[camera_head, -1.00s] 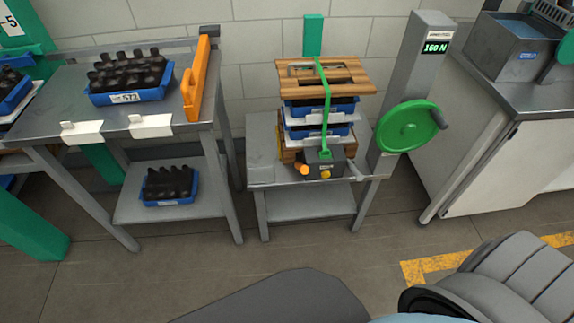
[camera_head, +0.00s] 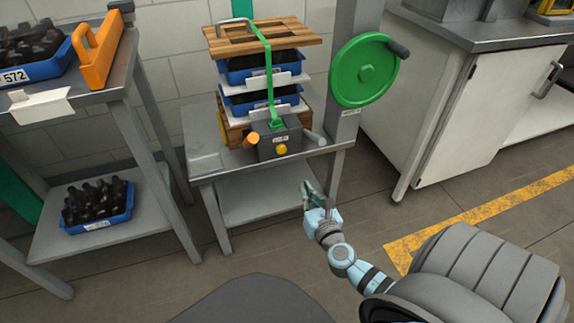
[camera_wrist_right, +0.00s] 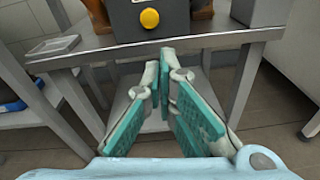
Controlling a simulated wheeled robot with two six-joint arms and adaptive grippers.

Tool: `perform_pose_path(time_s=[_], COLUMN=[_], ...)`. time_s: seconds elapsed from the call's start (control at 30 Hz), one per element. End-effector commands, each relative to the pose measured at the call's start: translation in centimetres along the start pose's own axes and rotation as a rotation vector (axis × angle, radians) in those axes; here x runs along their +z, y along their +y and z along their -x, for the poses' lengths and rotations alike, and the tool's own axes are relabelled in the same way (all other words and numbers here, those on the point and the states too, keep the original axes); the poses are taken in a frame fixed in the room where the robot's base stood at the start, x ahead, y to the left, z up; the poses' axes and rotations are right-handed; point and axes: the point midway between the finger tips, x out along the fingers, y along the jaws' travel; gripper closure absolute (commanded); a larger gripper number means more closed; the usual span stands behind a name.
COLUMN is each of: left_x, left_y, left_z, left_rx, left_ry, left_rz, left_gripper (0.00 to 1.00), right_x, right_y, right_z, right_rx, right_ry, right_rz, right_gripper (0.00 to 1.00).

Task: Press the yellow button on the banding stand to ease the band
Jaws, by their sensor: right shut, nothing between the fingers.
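The yellow button (camera_head: 281,149) is on the front of the dark grey box (camera_head: 267,147) at the front of the banding stand (camera_head: 205,170). In the right wrist view the yellow button (camera_wrist_right: 150,18) shows at the top, beyond the fingertips. A green band (camera_head: 269,80) runs from the box up over a stack of blue trays under a wooden board (camera_head: 222,42). My right gripper (camera_head: 308,188) is shut and empty, in front of the stand, below and to the right of the button and apart from it. It also shows in the right wrist view (camera_wrist_right: 165,60). My left gripper is out of view.
A green handwheel (camera_head: 350,85) is on the post right of the stack. An orange-tipped lever (camera_head: 251,140) and a grey handle (camera_head: 316,139) flank the box. A table with an orange frame (camera_head: 97,55) is at left, a white cabinet (camera_head: 445,120) at right. Open floor lies in front.

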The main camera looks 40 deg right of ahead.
Motion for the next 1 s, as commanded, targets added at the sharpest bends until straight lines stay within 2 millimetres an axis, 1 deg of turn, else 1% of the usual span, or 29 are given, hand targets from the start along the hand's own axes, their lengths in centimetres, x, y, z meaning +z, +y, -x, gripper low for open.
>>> perform_pose_path(time_s=[0.03,0.1,0.17,0.4,0.53,0.67,0.87,1.0], left_x=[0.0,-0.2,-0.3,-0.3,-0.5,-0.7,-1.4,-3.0], left_y=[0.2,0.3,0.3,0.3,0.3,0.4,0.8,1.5], left_z=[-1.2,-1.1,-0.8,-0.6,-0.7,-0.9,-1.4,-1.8], left_rx=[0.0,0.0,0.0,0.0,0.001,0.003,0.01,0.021], left_ry=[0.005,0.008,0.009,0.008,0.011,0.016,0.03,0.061], left_rz=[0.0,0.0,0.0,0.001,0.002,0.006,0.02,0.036], left_gripper=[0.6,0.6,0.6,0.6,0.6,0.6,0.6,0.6], right_x=[0.7,2.1,2.5,2.6,2.7,2.8,3.1,3.3], right_y=[0.5,1.0,1.1,1.1,1.1,1.1,1.3,1.4], right_z=[-0.2,-0.2,-0.2,-0.2,-1.2,-3.4,-7.8,-10.7], right_rx=[0.018,0.028,0.029,0.028,0.028,0.026,0.027,0.027], right_ry=[-0.05,-0.087,-0.093,-0.088,-0.089,-0.09,-0.088,-0.088], right_rz=[0.074,0.131,0.142,0.136,0.136,0.134,0.133,0.132], right_gripper=[1.0,1.0,1.0,1.0,1.0,1.0,1.0,1.0])
